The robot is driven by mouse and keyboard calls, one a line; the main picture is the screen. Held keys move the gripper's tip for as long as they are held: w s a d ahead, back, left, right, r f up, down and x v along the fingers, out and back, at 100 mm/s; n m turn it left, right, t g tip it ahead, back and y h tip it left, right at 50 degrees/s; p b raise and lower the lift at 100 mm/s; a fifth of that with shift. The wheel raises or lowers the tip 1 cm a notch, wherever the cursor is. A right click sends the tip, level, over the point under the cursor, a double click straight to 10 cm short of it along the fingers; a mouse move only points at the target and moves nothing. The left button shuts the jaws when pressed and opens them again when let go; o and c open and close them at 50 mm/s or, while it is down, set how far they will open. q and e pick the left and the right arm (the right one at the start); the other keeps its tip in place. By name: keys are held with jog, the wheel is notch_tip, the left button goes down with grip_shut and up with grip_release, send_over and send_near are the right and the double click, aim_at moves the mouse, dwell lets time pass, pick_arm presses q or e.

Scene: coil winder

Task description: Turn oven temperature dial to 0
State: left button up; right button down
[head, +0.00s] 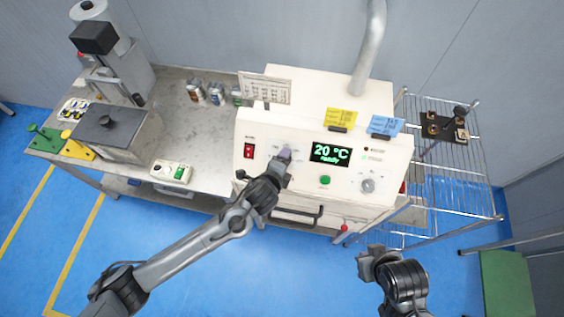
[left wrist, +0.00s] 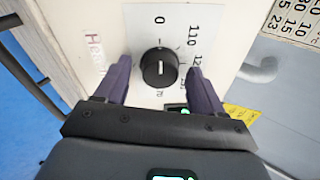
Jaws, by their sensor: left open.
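The oven (head: 400,160) has a cream front panel with a lit display (head: 330,153) reading "20 °C". In the left wrist view the temperature dial (left wrist: 160,67) is a round black knob with a short white line on its face. Its scale plate (left wrist: 185,22) shows 0 and 110, with further marks partly hidden. My left gripper (head: 286,155) is at the panel, left of the display. It also shows in the left wrist view (left wrist: 160,82), open, with one purple finger on each side of the dial. Contact cannot be told. My right gripper (head: 366,263) is low in front of the oven, away from it.
A red switch (head: 248,151) is left of my left gripper. A green button (head: 325,180) and a silver knob (head: 368,186) are on the panel's right half. A wire rack (head: 465,180) stands right of the oven. A bench (head: 195,135) stands left.

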pick_arm(q)
jog(key=shift+s, duration=0.1)
jog(key=b+v, duration=0.1)
jog(key=v, duration=0.9)
jog(key=shift+s+r, duration=0.25)
jog(key=shift+a, duration=0.1)
